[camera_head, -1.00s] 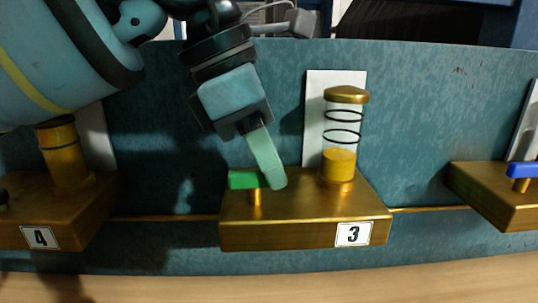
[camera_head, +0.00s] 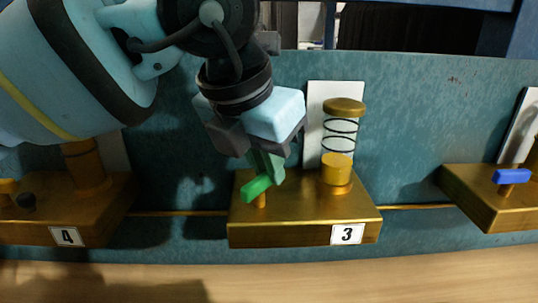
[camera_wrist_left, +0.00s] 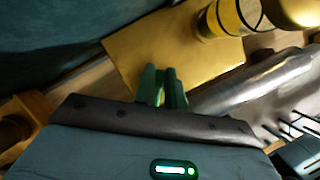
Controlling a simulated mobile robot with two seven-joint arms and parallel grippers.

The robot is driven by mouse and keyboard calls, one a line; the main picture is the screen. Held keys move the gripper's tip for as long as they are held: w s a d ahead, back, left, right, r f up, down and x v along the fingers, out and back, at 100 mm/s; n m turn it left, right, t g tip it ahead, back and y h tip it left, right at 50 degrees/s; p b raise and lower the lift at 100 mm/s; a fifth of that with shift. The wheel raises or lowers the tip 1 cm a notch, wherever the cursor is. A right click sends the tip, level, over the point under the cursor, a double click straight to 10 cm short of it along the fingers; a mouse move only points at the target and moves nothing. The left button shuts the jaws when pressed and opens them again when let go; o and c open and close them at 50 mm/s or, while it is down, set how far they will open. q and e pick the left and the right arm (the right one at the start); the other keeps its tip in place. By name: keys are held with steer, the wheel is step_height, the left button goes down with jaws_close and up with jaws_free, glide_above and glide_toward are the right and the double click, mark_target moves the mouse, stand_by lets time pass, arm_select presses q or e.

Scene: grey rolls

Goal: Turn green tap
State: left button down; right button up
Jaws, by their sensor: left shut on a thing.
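The green tap (camera_head: 257,188) stands on a short brass stem at the left of the brass block marked 3 (camera_head: 300,228). Its handle slants, with its near end toward the lower left. My left gripper (camera_head: 266,166) reaches down from above and is shut on the handle, hiding its rear part. In the left wrist view the gripper fingers (camera_wrist_left: 164,86) are close together over the brass block (camera_wrist_left: 150,50). The handle between them is hard to tell from the similarly coloured fingers. My right gripper is not in view.
A clear cylinder with a brass cap (camera_head: 341,131) stands right of the tap, close to my gripper. Block 4 (camera_head: 100,205) is at the left, under my arm. A blue tap (camera_head: 511,176) is at the far right. The wooden surface in front is clear.

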mark_target(258, 183)
arm_select(q)
steer(key=n, duration=0.1)
steer(key=n+y, duration=0.1)
steer(key=n, duration=0.1)
steer(key=n+t+p, duration=0.1)
steer(key=n, duration=0.1)
steer(key=shift+w+a+r+y, duration=0.2)
steer(key=shift+a+y, duration=0.1)
steer(key=shift+y, duration=0.1)
steer(key=shift+a+n+y, duration=0.15)
steer(key=shift+n+y, duration=0.15)
steer(key=shift+n, duration=0.5)
steer(key=c, duration=1.5)
jaws_free()
steer(key=shift+f, duration=0.15)
steer(key=shift+o, duration=0.2)
steer(key=p+v, duration=0.1)
steer(key=v, duration=0.6)
steer(key=shift+s+r, duration=0.2)
steer(key=shift+r, duration=0.2)
